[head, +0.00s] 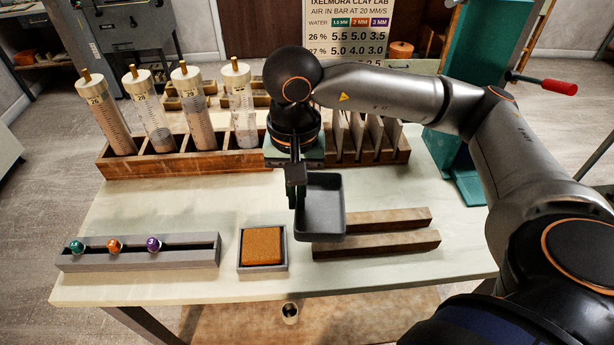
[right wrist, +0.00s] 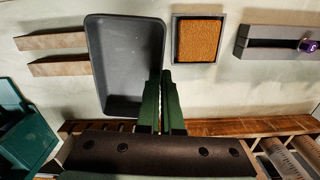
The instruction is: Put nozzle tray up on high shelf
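The nozzle tray, taken to be the empty dark grey tray (head: 322,207), hangs level over the table, in front of the left ends of two wooden bars. In the right wrist view the tray (right wrist: 125,60) shows its open inside. My right gripper (head: 297,192) points down at the tray's left wall in the head view. In the right wrist view its green fingers (right wrist: 161,105) are shut with the tray's side wall between them. My left gripper is not in view. I cannot make out a high shelf in either view.
Two wooden bars (head: 385,243) lie under and right of the tray. A sponge box (head: 263,250) and a grey holder (head: 190,256) with three coloured nozzles are left. A wooden rack (head: 180,164) with clay tubes spans the back. A teal stand (head: 470,100) is at the right.

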